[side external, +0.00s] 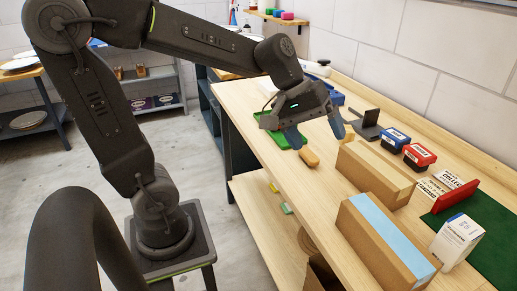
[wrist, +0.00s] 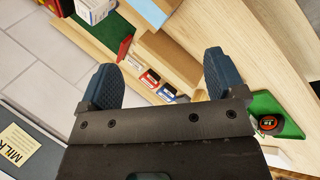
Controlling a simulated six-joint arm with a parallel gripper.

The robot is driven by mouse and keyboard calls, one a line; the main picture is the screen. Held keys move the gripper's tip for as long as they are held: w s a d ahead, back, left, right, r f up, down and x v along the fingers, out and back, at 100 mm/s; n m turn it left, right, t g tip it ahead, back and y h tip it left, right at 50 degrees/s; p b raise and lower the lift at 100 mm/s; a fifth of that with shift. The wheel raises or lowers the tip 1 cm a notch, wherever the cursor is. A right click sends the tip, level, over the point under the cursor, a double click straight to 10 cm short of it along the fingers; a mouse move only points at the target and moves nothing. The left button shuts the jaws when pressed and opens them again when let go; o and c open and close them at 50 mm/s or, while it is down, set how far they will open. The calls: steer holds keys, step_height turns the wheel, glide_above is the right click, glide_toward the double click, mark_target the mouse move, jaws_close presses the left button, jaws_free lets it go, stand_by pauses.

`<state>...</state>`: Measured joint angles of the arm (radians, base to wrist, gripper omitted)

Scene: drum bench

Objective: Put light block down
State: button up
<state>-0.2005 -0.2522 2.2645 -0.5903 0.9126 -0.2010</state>
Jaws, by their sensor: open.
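A small tan block (side external: 309,158), which may be the light block, lies on the wooden bench (side external: 240,98) beside the green tray (side external: 273,140). My gripper (side external: 316,138) is just above and behind it in the side view, with its two blue fingers spread apart. In the wrist view my gripper (wrist: 160,78) is also open, with nothing held between its fingers.
Two long cardboard boxes (side external: 372,178) (side external: 385,245) stand right of the tan block, one with a blue strip. Blue (side external: 396,138) and red (side external: 419,155) boxes and a grey stand (side external: 368,128) are behind. A white carton (side external: 457,240) stands on a dark green mat (side external: 490,240).

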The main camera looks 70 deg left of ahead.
steer(key=s+f+m+t+y, duration=0.1)
steer(key=s+m+y, duration=0.3)
steer(key=s+m, duration=0.4)
steer(key=s, duration=0.4)
steer(key=shift+a+y, duration=0.2)
steer(key=shift+y, duration=0.1)
stand_by(0.4)
